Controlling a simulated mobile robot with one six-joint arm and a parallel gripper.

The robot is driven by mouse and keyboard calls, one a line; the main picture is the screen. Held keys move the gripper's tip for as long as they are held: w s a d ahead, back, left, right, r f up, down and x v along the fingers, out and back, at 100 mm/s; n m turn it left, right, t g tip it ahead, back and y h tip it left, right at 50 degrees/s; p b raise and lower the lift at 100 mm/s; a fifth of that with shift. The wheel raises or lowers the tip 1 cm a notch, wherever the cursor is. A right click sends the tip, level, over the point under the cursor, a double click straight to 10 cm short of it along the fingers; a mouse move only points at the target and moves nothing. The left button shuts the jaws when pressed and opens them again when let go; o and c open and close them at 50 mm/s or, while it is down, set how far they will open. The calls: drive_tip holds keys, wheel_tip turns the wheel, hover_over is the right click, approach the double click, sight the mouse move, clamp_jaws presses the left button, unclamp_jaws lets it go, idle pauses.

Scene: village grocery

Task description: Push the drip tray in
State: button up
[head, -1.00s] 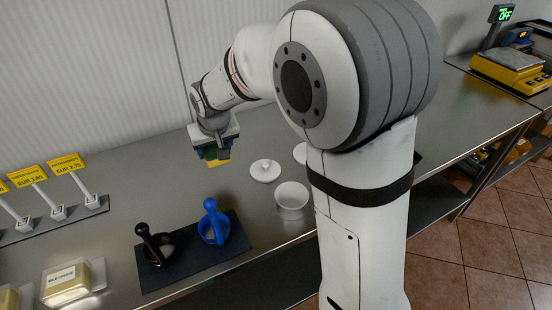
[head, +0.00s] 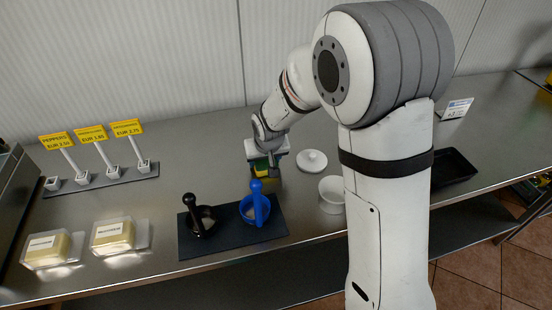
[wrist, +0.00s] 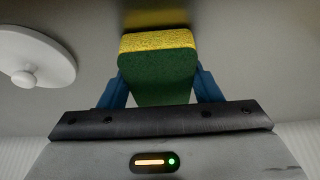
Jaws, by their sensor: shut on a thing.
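My gripper (head: 266,163) is shut on a green and yellow sponge (head: 260,170). It holds the sponge over the steel counter, behind the blue-handled tool. In the wrist view the sponge (wrist: 157,76) sits between the two blue fingers, yellow face toward the top. I cannot pick out a drip tray for certain. A black shallow tray (head: 453,167) lies on the counter at the right, partly hidden by my arm. A dark-topped steel unit (head: 12,190) is cut off at the left edge.
A dark mat (head: 232,241) holds a black-handled tool (head: 196,214) and a blue-handled tool (head: 255,203). A white lid (head: 312,161) and white bowl (head: 333,190) stand right of the gripper. Price signs (head: 92,133) and butter boxes (head: 113,236) stand left.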

drive_tip(key=shift+f, duration=0.25)
drive_tip(key=o, duration=1)
drive_tip(key=shift+r, duration=0.1)
drive_tip(key=shift+o, duration=0.2)
